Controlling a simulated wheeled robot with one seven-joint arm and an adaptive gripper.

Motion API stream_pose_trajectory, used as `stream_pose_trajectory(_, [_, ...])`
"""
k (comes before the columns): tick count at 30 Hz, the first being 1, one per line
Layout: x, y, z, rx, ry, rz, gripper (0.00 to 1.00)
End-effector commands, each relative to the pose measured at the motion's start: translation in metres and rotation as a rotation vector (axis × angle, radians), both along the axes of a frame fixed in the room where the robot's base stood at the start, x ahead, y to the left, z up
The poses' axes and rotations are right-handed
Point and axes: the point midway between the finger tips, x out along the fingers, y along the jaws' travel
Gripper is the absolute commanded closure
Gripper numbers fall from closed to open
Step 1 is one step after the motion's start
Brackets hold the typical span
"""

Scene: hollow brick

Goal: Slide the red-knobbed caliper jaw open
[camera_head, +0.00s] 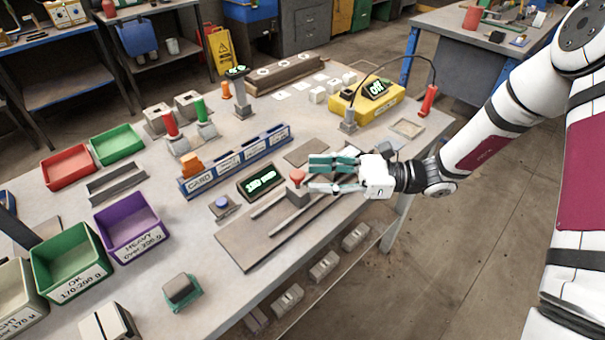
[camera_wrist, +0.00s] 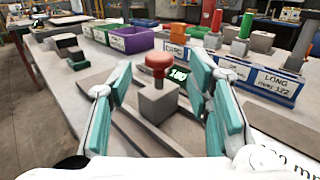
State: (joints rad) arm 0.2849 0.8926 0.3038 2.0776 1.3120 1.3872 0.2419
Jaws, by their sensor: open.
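The caliper's movable jaw is a grey block (camera_wrist: 158,101) topped by a red knob (camera_wrist: 159,63). In the head view the red knob (camera_head: 298,176) stands on the caliper's flat base plate (camera_head: 240,245), which has dark rails along it. A green-lit display (camera_head: 262,182) sits behind the jaw. My gripper (camera_head: 311,175) is open, with its teal-padded fingers reaching toward the knob from the right. In the wrist view, the open fingers (camera_wrist: 163,95) show to the left and right of the jaw block. I cannot tell whether either finger touches it.
A blue labelled rack (camera_head: 236,160) stands behind the caliper. A blue button (camera_head: 222,203) is to its left. Purple (camera_head: 132,232) and green (camera_head: 68,262) bins are at the left. A yellow device (camera_head: 372,103) stands at the back right. The table's front edge is close to the base plate.

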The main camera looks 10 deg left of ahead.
Motion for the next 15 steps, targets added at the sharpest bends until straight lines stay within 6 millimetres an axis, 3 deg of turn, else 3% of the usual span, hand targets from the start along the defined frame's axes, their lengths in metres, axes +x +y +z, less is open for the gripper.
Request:
stream_pose_trajectory(6, [0.006, -0.044, 0.000, -0.001, 0.000, -0.003, 0.54])
stream_pose_trajectory(15, [0.008, -0.069, 0.000, 0.000, 0.001, 0.000, 0.54])
